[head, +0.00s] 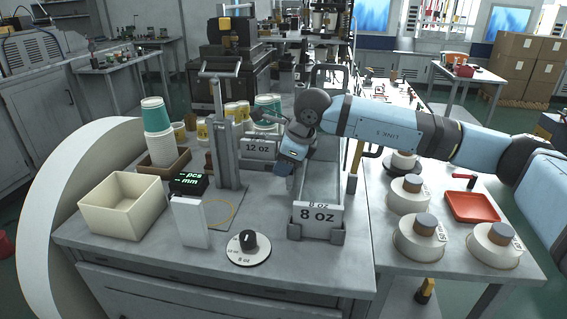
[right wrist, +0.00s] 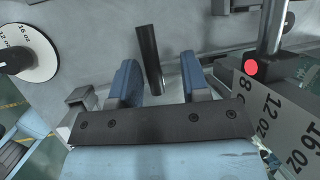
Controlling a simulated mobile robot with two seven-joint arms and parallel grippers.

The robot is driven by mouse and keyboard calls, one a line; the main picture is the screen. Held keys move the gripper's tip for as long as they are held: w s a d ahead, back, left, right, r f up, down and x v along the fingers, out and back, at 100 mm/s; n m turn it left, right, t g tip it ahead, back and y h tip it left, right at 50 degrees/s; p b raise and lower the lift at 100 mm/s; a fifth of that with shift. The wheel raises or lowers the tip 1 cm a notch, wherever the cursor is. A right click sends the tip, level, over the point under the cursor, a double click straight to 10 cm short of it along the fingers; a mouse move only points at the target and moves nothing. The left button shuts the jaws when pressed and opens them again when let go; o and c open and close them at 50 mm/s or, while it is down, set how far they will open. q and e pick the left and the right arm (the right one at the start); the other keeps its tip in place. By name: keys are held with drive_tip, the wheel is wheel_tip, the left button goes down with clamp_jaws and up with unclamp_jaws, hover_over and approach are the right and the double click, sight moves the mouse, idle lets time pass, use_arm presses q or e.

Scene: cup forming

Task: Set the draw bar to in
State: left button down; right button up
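My right gripper (head: 290,167) hangs over the bench just left of the trough marked 8 OZ (head: 318,217), pointing down. In the right wrist view its two blue fingers (right wrist: 158,64) are apart. A dark round bar (right wrist: 149,55), which looks like the draw bar, lies between them with a gap on each side. I cannot tell how far in or out it is set. In the head view the gripper hides this bar. My left gripper is not in view.
A dial (head: 248,247) with size marks stands at the bench front, near a white stand with a digital readout (head: 189,184). A cream bin (head: 122,205) and stacked cups (head: 156,115) are at the left. A metal post (head: 228,130) stands left of the gripper.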

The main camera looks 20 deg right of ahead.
drive_tip(key=shift+s+r, duration=0.25)
drive_tip(key=shift+r, duration=0.2)
drive_tip(key=v, duration=1.3)
drive_tip(key=shift+d, duration=0.2)
drive_tip(key=shift+w+f, duration=0.1)
